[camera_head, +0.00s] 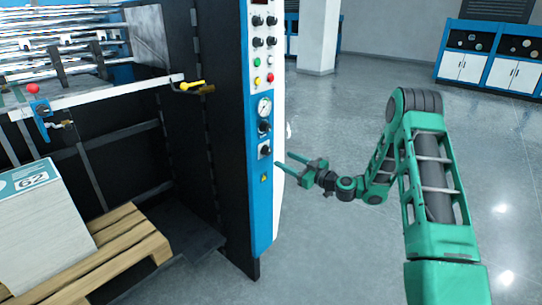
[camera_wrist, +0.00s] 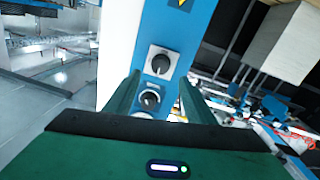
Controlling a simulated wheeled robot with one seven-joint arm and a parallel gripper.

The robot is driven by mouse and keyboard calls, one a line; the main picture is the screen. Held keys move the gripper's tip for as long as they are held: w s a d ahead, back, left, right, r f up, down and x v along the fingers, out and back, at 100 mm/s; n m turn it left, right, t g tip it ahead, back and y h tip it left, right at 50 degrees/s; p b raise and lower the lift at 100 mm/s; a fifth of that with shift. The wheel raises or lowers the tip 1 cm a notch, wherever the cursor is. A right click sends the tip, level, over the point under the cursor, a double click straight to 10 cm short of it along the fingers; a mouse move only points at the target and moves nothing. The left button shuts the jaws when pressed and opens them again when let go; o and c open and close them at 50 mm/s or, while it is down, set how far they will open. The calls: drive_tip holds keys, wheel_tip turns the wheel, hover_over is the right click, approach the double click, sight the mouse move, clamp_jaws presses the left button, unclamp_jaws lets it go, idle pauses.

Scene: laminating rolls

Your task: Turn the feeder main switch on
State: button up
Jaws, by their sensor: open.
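The blue and white control panel stands upright on the machine. Low on it, a black rotary switch on a square light plate (camera_head: 265,150) sits above a yellow warning triangle; I cannot read a label. In the wrist view, where the panel appears upside down, this switch (camera_wrist: 162,61) is just beyond the fingertips. A round black knob (camera_wrist: 150,98) shows between the fingers; it also shows in the head view (camera_head: 264,127). My gripper (camera_head: 284,160) is open and empty, in front of the panel near the switch. It also shows in the wrist view (camera_wrist: 159,78). Contact with the switch is not visible.
A pressure gauge (camera_head: 264,107) and several buttons and knobs lie higher on the panel. A wooden pallet (camera_head: 120,250) with a paper stack (camera_head: 45,225) is at the left. The floor (camera_head: 340,240) right of the panel is clear. Blue and white cabinets (camera_head: 488,60) stand far back.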

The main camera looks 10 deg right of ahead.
sight(270, 152)
drive_tip(key=x, duration=0.9)
drive_tip(key=shift+a, duration=0.1)
drive_tip(key=shift+r, duration=0.1)
drive_tip(key=c, duration=1)
